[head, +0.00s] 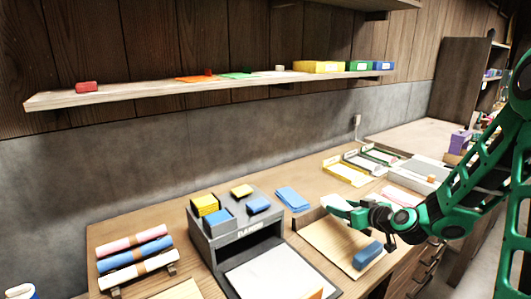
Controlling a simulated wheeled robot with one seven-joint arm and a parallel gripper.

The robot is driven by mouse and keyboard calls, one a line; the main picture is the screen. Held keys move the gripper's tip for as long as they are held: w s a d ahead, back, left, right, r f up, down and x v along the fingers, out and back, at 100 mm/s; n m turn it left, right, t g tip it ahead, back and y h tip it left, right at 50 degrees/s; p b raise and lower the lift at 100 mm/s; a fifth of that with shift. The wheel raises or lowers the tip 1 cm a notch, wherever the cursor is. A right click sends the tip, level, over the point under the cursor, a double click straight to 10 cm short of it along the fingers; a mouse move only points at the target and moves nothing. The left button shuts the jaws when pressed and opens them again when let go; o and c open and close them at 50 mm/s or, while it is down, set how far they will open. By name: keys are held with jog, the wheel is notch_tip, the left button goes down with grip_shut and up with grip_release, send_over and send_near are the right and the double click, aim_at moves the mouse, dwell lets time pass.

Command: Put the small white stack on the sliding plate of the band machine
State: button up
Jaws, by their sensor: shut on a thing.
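The band machine (236,236) is a grey box on the bench, left of my gripper. Its pale, dark-framed sliding plate (268,274) lies in front of the opening and looks bare over most of its surface. My gripper (340,205) is over the back of a light wooden board, right of the machine and apart from the plate. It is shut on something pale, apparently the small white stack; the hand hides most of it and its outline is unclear.
The wooden board (325,244) has a blue block (367,255) on it. Blue and yellow stacks (205,205) sit on the machine; a blue stack (292,198) lies behind it. Rolled bundles (135,258) lie left. A wall shelf (150,95) runs above. An orange item (315,294) is at the front.

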jog(key=shift+d, duration=0.25)
jog(key=w+d+f, duration=0.1)
jog(key=d, duration=0.4)
jog(key=w+d+f+m+h, duration=0.1)
jog(key=w+d+f, duration=0.1)
jog(key=d, duration=0.4)
jog(key=w+d+f+h, duration=0.1)
jog(key=d, duration=0.4)
jog(key=shift+w+d+f+m+t, duration=0.2)
jog(key=shift+w+f+m+t, duration=0.1)
jog(key=shift+m+t, duration=0.1)
jog(key=shift+f, duration=2)
jog(key=o, duration=0.8)
jog(key=shift+f, duration=0.1)
jog(key=shift+c, duration=0.2)
jog(key=o, duration=0.4)
